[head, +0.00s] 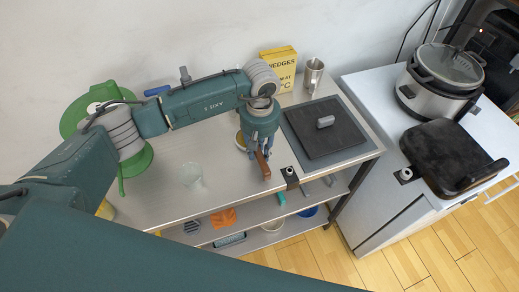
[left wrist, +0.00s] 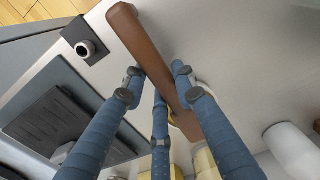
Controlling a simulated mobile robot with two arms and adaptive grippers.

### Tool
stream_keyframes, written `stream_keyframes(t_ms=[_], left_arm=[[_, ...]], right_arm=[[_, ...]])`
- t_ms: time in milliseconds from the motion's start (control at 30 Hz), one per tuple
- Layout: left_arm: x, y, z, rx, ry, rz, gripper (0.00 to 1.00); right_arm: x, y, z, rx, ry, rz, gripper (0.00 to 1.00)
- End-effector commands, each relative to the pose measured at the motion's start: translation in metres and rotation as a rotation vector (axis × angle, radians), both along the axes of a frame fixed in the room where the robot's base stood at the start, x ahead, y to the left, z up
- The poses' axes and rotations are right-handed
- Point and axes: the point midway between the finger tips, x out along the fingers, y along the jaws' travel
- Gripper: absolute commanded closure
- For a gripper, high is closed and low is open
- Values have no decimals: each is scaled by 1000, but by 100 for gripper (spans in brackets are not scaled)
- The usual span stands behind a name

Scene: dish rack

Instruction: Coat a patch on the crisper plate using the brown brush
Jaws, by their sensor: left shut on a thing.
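My left gripper (head: 257,150) is shut on the brown brush (head: 264,166) above the steel worktop, left of a dark square plate. In the left wrist view the fingers of my left gripper (left wrist: 157,82) close around the brush's brown handle (left wrist: 140,47), which runs diagonally between them. A yellowish part shows behind the fingers; the bristles are not clear. The dark square plate (head: 308,138) with a grey block on it lies on the worktop. A black square pan with a handle (head: 445,150) lies on the white counter. I cannot tell which is the crisper plate. My right gripper is not in view.
A yellow wedges box (head: 281,67) and a metal mug (head: 313,74) stand at the back. A clear glass (head: 192,176) stands on the worktop's left part, near a green object (head: 134,160). A cooker (head: 441,78) stands on the right counter. The front-left worktop is mostly clear.

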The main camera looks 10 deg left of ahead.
Motion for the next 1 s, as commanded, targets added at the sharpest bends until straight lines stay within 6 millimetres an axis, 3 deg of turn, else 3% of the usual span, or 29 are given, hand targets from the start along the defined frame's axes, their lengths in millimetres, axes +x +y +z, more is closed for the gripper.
stream_keyframes(t_ms=[333,1000], left_arm=[[-2,0,3,1,6,0,94],[0,0,58,0,1,0,94]], right_arm=[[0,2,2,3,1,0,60],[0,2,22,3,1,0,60]])
